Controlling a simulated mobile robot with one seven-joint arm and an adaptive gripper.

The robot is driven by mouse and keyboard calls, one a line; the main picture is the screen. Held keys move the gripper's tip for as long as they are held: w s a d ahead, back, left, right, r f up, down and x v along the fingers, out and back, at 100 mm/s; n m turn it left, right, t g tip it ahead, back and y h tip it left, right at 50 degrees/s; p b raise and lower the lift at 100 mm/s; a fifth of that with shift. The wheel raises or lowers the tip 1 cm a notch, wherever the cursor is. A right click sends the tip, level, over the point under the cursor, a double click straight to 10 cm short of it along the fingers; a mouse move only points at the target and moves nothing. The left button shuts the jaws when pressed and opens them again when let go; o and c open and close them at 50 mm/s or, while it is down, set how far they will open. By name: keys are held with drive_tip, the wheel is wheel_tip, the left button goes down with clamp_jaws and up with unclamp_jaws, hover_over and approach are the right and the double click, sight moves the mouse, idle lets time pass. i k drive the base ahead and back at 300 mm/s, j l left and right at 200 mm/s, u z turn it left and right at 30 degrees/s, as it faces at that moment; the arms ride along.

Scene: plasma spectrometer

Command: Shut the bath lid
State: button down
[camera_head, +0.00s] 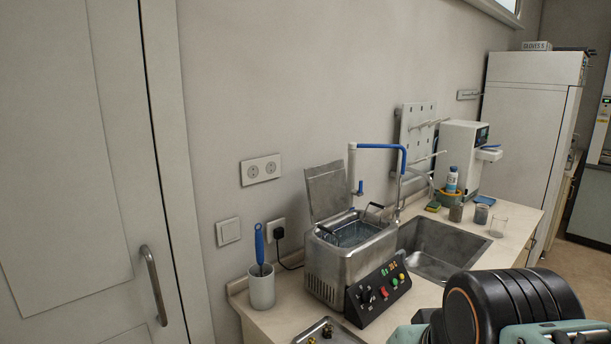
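The bath (325,278) is a steel box on the counter, with a dark sloped control panel (379,291) of coloured buttons on its front. Its lid (327,189) stands up, open, at the back left against the wall side. A wire basket (352,233) with a dark handle sits in the open bath. My arm shows at the lower right, in front of the counter. My gripper is not visible in this view.
A blue-handled brush stands in a white cup (262,289) left of the bath. A metal tray (331,333) lies in front. The sink (440,246) and blue-and-white tap (379,147) are to the right. Bottle, jars and a white machine (461,150) stand beyond.

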sight(326, 183)
drive_tip(key=j+z, duration=0.4)
drive_tip(key=j, duration=0.35)
drive_tip(key=j+z, duration=0.35)
drive_tip(key=j, duration=0.35)
drive_tip(key=j+z, duration=0.15)
drive_tip(key=j, duration=0.2)
drive_tip(key=i+j+z, duration=0.2)
drive_tip(key=j, duration=0.2)
drive_tip(key=k, duration=0.1)
